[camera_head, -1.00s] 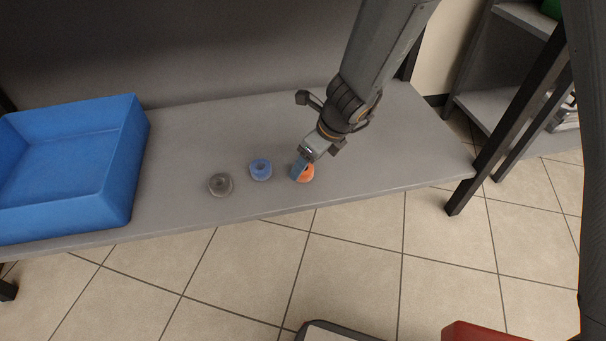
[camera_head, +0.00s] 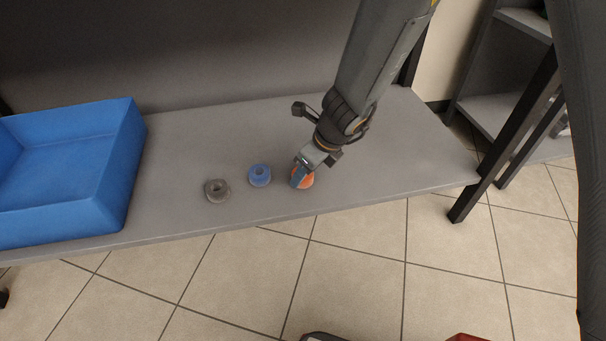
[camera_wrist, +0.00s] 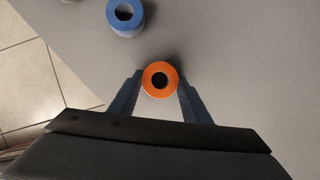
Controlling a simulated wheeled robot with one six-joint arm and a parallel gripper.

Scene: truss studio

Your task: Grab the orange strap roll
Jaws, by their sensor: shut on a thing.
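The orange strap roll (camera_head: 306,181) is at the right end of a row of three rolls on the grey shelf. In the wrist view the orange strap roll (camera_wrist: 160,80) sits between the two fingers, its round hole facing the camera. My gripper (camera_head: 300,175) is shut on it, one finger on each side; the wrist view also shows my gripper (camera_wrist: 160,88). In the head view the fingers hide part of the roll. I cannot tell whether the roll still touches the shelf.
A blue roll (camera_head: 260,175) stands just left of the orange one, and a grey-brown roll (camera_head: 217,190) is further left. A blue bin (camera_head: 125,170) is at the shelf's left. The grey shelf (camera_head: 400,150) is clear to the right. Its front edge is close to the rolls.

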